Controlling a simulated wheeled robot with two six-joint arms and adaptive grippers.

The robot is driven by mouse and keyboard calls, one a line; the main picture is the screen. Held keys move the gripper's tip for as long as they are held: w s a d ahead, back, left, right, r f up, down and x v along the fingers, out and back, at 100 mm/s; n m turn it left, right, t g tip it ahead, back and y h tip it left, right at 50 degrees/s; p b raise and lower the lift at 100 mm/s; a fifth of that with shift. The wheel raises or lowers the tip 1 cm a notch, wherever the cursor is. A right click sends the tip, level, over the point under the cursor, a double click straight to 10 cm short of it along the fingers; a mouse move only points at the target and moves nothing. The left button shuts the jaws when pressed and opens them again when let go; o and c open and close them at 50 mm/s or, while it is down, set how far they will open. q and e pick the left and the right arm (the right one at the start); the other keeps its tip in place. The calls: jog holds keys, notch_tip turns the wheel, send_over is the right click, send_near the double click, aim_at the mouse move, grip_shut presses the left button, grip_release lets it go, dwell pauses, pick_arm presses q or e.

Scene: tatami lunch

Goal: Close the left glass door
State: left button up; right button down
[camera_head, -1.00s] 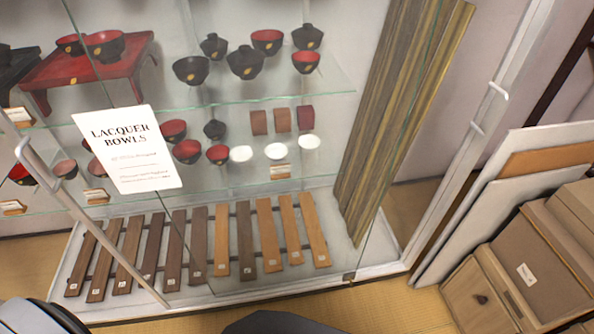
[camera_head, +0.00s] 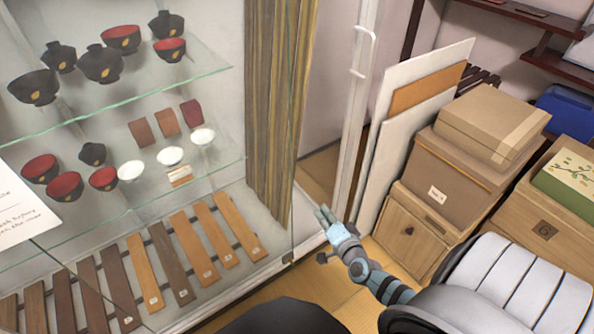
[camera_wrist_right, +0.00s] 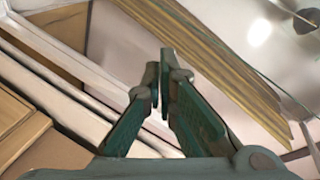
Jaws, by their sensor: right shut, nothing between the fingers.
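A glass-fronted display case fills the left of the head view. A glass pane's clear edge (camera_head: 297,165) stands beside tall wooden boards. To its right is a white upright frame (camera_head: 353,125) with a white handle (camera_head: 371,45); a gap between them shows wall and floor. I cannot tell which door this frame belongs to. My right gripper (camera_head: 324,214) is shut and empty, near the frame's lower part and right of the glass edge; contact is unclear. In the right wrist view my gripper (camera_wrist_right: 164,75) points toward the boards (camera_wrist_right: 210,55), with white frame bars (camera_wrist_right: 60,75) at left. My left gripper is out of view.
Lacquer bowls (camera_head: 102,64) stand on glass shelves, with wooden slats (camera_head: 190,245) below. A white sign (camera_head: 22,210) hangs at the left. Leaning panels (camera_head: 405,135) and stacked boxes (camera_head: 455,165) crowd the right side. Some bare floor (camera_head: 330,275) shows in front.

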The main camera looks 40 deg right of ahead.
jog(key=w+d+r+m+t+h+b, duration=0.1)
jog(key=w+d+r+m+t+h, duration=0.2)
jog(key=r+m, duration=0.55)
jog(key=shift+n+g, duration=0.3)
jog(key=shift+n, duration=0.55)
jog(key=b+x, duration=0.1)
jog(key=x, duration=0.2)
jog(key=r+b+x, duration=0.1)
jog(key=x, duration=0.3)
jog(key=a+b+x, duration=0.1)
jog(key=x, duration=0.2)
jog(key=shift+w+r, duration=0.25)
jog(key=shift+w, duration=0.2)
jog(key=a, duration=0.2)
jog(key=shift+a+r+p, duration=0.1)
jog(key=shift+a+p, duration=0.25)
jog(key=shift+p, duration=0.05)
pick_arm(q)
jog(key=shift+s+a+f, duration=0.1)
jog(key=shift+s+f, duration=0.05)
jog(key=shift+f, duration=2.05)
pick_arm(e)
jog(key=shift+s+a, duration=0.1)
jog(key=shift+a, duration=0.45)
